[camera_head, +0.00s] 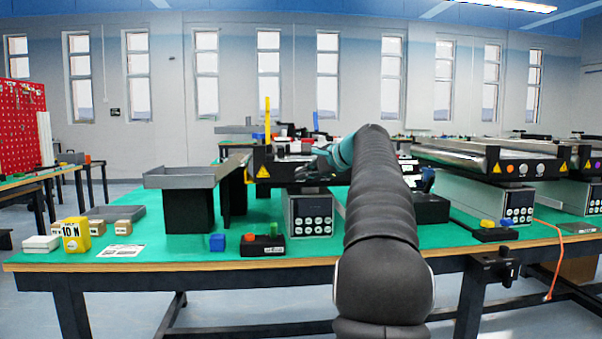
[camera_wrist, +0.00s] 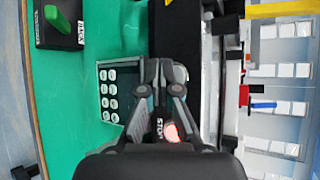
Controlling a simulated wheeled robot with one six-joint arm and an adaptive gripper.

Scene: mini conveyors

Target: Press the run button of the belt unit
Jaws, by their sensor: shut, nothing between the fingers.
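The belt unit's grey control box (camera_head: 309,214) stands on the green table, with two rows of pale round buttons on its front. Its button panel (camera_wrist: 109,95) also shows in the wrist view, left of the fingers. My gripper (camera_head: 303,174) is shut and empty, above the box at the belt's near end. In the wrist view the fingertips (camera_wrist: 160,64) lie together over the dark belt end. A red button (camera_wrist: 171,132) beside the word STOP shows between the finger linkages. I cannot tell which button is run, nor whether the fingers touch anything.
A grey tray (camera_head: 185,177) on black supports is farther left. More conveyors (camera_head: 480,158) stand right.

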